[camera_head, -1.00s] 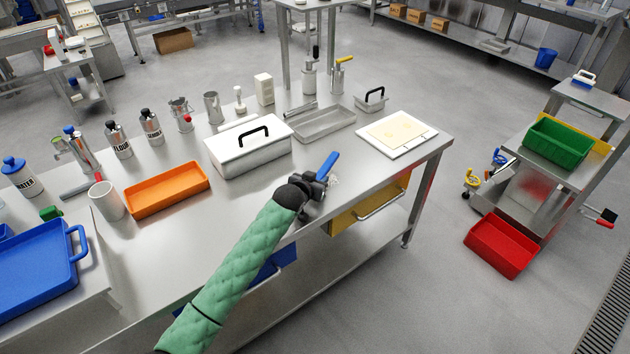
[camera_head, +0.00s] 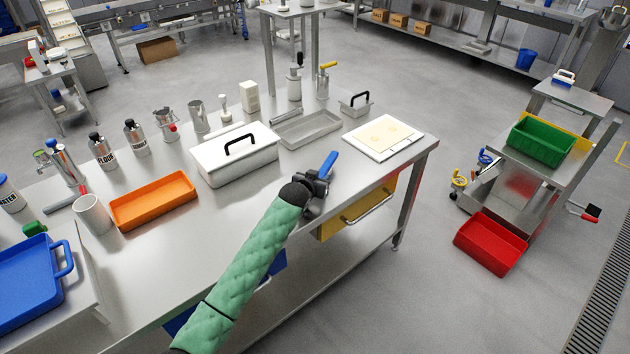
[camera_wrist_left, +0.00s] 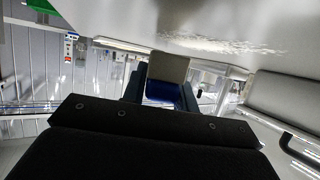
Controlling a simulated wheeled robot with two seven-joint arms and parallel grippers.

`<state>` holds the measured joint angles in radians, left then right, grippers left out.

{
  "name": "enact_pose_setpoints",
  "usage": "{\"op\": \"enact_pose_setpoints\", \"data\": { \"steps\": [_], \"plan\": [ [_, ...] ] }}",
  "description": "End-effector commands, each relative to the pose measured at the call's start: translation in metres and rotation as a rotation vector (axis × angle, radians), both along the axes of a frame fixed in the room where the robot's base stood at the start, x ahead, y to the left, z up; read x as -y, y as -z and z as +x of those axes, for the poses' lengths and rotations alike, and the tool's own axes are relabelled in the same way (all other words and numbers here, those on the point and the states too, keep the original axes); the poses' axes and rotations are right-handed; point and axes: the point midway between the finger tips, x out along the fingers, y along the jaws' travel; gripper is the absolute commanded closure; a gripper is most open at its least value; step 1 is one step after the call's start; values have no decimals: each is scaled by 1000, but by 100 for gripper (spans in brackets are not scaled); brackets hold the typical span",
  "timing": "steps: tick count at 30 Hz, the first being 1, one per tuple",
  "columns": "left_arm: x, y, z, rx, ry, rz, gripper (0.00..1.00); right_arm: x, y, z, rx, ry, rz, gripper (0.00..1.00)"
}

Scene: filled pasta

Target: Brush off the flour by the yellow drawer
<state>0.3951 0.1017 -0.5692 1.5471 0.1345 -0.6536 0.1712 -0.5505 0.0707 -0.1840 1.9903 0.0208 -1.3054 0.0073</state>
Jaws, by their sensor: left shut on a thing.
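My left gripper (camera_head: 319,186) is shut on a brush with a blue handle (camera_head: 328,164), at the front edge of the steel table above the yellow drawer (camera_head: 352,212). In the left wrist view, the blue part of the brush (camera_wrist_left: 160,92) sits between the fingers, with a pale beige part beyond it. A patch of white flour (camera_wrist_left: 222,43) lies on the table surface in the left wrist view, apart from the brush. In the head view the gripper and brush hide most of that spot. My right gripper is not in view.
A white lidded box (camera_head: 233,160) stands left of the brush, with a grey tray (camera_head: 309,132) behind. A white board with dough sheets (camera_head: 383,137) lies to the right. An orange tray (camera_head: 153,202) stands farther left. The table between box and board is mostly clear.

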Motion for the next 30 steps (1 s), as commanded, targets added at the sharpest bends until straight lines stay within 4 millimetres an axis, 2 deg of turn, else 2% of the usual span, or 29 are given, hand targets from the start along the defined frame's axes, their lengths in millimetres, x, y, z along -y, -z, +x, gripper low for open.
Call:
{"op": "enact_pose_setpoints", "data": {
  "steps": [23, 30],
  "plan": [
    [34, 3, 25, -1, 1, 0, 94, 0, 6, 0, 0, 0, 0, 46],
    [33, 4, 30, -1, 0, 2, 94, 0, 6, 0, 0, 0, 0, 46]
  ]
}}
